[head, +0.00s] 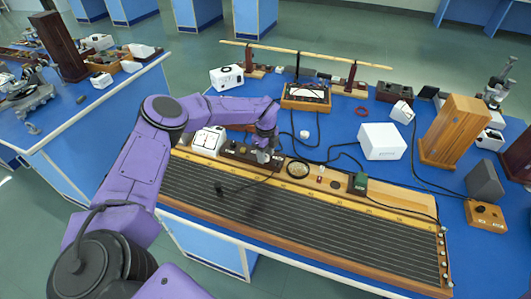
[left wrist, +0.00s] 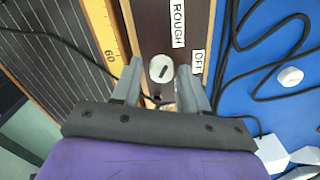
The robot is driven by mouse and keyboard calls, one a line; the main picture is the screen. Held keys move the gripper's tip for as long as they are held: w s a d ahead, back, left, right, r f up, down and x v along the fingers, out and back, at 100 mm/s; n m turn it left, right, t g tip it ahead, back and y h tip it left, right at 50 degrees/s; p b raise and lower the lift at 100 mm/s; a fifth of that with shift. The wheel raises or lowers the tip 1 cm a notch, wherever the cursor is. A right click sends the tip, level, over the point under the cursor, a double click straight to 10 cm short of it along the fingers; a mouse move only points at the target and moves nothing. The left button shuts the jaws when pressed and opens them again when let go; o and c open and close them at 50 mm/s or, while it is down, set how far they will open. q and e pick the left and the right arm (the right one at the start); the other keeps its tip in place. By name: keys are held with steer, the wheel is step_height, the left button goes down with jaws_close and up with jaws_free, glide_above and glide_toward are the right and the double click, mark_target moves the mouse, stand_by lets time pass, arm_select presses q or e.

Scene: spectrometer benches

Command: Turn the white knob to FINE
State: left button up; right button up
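The white knob (left wrist: 161,70) sits on a dark wooden box (left wrist: 152,30) and shows in the left wrist view as a round face with a short dark slanted mark. White labels ROUGH (left wrist: 177,22) and OFF (left wrist: 198,62) lie beside it; no FINE label shows. I cannot tell which label the mark points at. My left gripper (left wrist: 160,66) is open, its fingertips on either side of the knob with small gaps. In the head view my left gripper (head: 264,156) is over the dark box (head: 238,153), hiding part of it. My right gripper is not in view.
A long ruled wooden board (head: 290,213) with a yellow scale lies along the bench front. A white switch box (head: 208,140) stands left of the dark box. Black cables (left wrist: 265,42) run close to the right. A white box (head: 381,141) and a wooden block (head: 453,130) stand farther right.

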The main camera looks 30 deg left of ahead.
arm_select(q)
steer(key=shift+w, duration=0.1)
jaws_close()
steer(key=shift+f+m+b, duration=0.35)
steer(key=shift+m+b, duration=0.35)
steer(key=shift+b, duration=0.45)
steer(key=m+b, duration=0.3)
steer(key=shift+b, duration=0.3)
steer(key=m+b, duration=0.2)
steer(key=m, duration=0.3)
steer(key=shift+r+b, duration=0.1)
steer(key=shift+b, duration=0.3)
steer(key=m+b, duration=0.1)
steer(key=m, duration=0.1)
steer(key=shift+m, duration=0.3)
steer(key=m, duration=0.3)
steer(key=shift+r+m, duration=0.1)
steer(key=shift+m, duration=0.3)
steer(key=m, duration=0.3)
steer(key=shift+b, duration=0.3)
steer(key=shift+d+m, duration=0.1)
steer(key=shift+m, duration=2.4)
